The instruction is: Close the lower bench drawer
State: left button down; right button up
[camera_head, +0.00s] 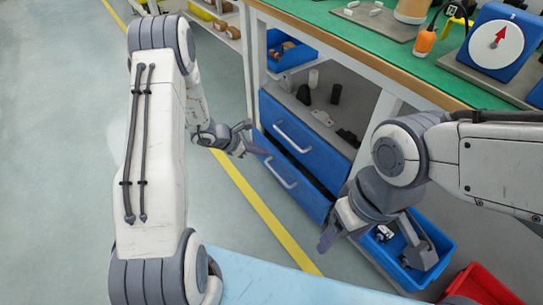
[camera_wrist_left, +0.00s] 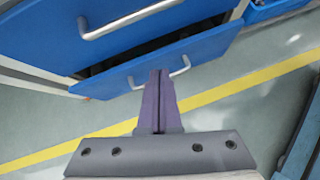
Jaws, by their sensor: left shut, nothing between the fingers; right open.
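The bench has two blue drawers. The upper drawer (camera_head: 305,138) has a pale bar handle. The lower drawer (camera_head: 315,200) below it has a similar handle (camera_head: 281,173) and stands out a little, with a dark gap above its front. The lower drawer (camera_wrist_left: 215,44) also shows in the left wrist view. My left gripper (camera_head: 250,140) is shut and empty in front of the drawers. In the wrist view its fingertips (camera_wrist_left: 158,75) overlap the middle of the lower handle; I cannot tell whether they touch. My right gripper (camera_head: 372,245) is open, at the right near a blue bin.
The blue bin (camera_head: 447,246) and a red bin (camera_head: 478,285) stand at the lower right. The green bench top (camera_head: 400,70) carries a dial gauge (camera_head: 497,43). A shelf (camera_head: 322,125) above the drawers holds small parts. A yellow line (camera_head: 255,200) crosses the open floor.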

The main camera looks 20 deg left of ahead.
pick_arm(q)
jog(key=a+f+n+t+y, duration=0.1)
jog(key=a+f+n, duration=0.3)
jog(key=a+f, duration=0.15)
jog(key=b, duration=0.6)
send_near(277, 157)
jog(key=x, duration=0.5)
jog(key=shift+s+f, duration=0.2)
jog(key=shift+w+d+r, duration=0.15)
jog(key=shift+w+d, duration=0.15)
jog(key=shift+w, duration=0.05)
